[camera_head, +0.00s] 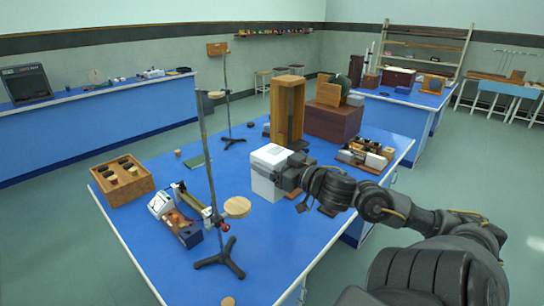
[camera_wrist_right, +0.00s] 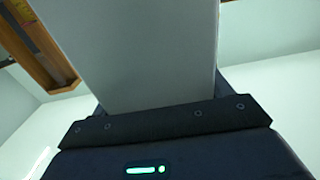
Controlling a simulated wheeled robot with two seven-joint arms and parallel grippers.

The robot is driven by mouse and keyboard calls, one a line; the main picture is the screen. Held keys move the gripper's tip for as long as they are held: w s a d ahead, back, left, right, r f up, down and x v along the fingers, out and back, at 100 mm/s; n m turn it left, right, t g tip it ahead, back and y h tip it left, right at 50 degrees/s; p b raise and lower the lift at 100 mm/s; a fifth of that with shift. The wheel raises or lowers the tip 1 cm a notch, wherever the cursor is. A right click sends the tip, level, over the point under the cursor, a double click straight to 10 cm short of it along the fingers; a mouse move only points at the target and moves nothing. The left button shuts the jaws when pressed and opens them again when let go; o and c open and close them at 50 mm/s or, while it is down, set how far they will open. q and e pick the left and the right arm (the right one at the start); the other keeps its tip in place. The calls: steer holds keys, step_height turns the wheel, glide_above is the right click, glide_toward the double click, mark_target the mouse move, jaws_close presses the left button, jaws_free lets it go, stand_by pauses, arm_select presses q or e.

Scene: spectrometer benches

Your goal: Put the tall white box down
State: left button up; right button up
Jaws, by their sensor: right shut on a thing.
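The tall white box (camera_head: 265,174) is over the blue bench in the head view, near the middle. My right gripper (camera_head: 283,178) is shut on it from its right side. The box looks upright; I cannot tell whether its base touches the bench. In the right wrist view the white box (camera_wrist_right: 140,50) fills the upper middle, rising from the dark gripper (camera_wrist_right: 170,120). The fingertips are hidden by the box. My left gripper is not in view.
The blue bench (camera_head: 280,270) has clear room in front of the box. A retort stand (camera_head: 220,258) is at left front, a wooden tray (camera_head: 125,190) at far left. A tall wooden frame (camera_head: 287,112) stands behind the box, with a box of small parts (camera_head: 366,155) to the right.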

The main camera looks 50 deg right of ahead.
mark_target(266, 188)
steer(key=shift+n+y, duration=0.3)
steer(key=shift+y, duration=0.4)
steer(key=a+f, duration=0.1)
steer(key=f, duration=0.1)
steer(key=a+f, duration=0.1)
steer(key=f, duration=0.1)
steer(key=a+f+b, duration=0.1)
steer(key=f, duration=0.2)
steer(key=shift+s, duration=0.2)
steer(key=a+f+n+y+b, duration=0.1)
steer(key=a+f+y, duration=0.1)
steer(key=a+f, duration=0.4)
steer(key=shift+a+f+n+y, duration=0.4)
steer(key=shift+a, duration=0.25)
steer(key=a+f+n+g+y, duration=0.1)
steer(key=a+f+y, duration=0.1)
steer(key=a, duration=0.6)
steer(key=a+f+n+g+y+b, duration=0.1)
steer(key=a+f+n+y, duration=0.1)
steer(key=a, duration=0.5)
steer(key=shift+s+a+n+y, duration=0.3)
steer(key=shift+s+a+y, duration=0.1)
steer(key=shift+y, duration=0.1)
